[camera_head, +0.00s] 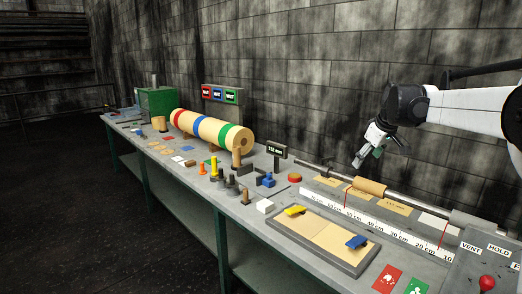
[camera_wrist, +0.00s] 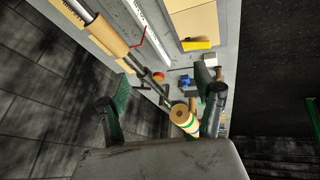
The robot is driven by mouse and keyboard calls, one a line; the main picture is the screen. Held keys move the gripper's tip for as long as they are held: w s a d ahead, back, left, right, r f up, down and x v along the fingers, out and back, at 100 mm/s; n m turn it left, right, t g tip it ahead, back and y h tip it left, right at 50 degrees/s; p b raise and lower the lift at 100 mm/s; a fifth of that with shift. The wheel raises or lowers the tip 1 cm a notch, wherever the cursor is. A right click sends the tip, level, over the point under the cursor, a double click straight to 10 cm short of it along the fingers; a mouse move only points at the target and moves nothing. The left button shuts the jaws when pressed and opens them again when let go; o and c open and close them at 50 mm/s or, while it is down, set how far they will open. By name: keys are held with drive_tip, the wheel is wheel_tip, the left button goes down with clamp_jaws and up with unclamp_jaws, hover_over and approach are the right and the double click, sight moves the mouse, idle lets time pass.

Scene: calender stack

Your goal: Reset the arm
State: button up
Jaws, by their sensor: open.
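My gripper (camera_head: 373,147) hangs in the air over the right part of the bench, in front of the block wall. It is open and empty. In the wrist view its two fingers (camera_wrist: 160,88) stand wide apart, with the bench behind them and nothing between them touching. The arm comes in from the right edge of the head view. Below the gripper a steel rod carries a tan sleeve (camera_head: 369,187), which also shows in the wrist view (camera_wrist: 100,35).
The long bench (camera_head: 255,185) holds a large striped roll (camera_head: 212,130), a green box (camera_head: 157,102), several small pegs, and a tray (camera_head: 270,223) with yellow and blue pieces. A ruler (camera_head: 372,225) and a panel with a red button (camera_head: 487,282) lie right. Air around the gripper is clear.

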drive_tip(key=s+a+f+m+b, duration=0.15)
drive_tip(key=s+a, duration=0.35)
drive_tip(key=s, duration=0.7)
drive_tip(key=s+a+m+b, duration=0.15)
drive_tip(key=s+a, duration=0.35)
drive_tip(key=s, duration=0.7)
drive_tip(key=s+a+f+m, duration=0.1)
drive_tip(key=s+a+f, duration=0.1)
drive_tip(key=s+f, duration=0.4)
drive_tip(key=s+a+f+m+t, duration=0.1)
drive_tip(key=s+a+f+m, duration=0.1)
drive_tip(key=s+f, duration=0.5)
drive_tip(key=s, duration=0.6)
drive_tip(key=shift+a+f+h+b, duration=0.25)
drive_tip(key=shift+a+h+b, duration=0.05)
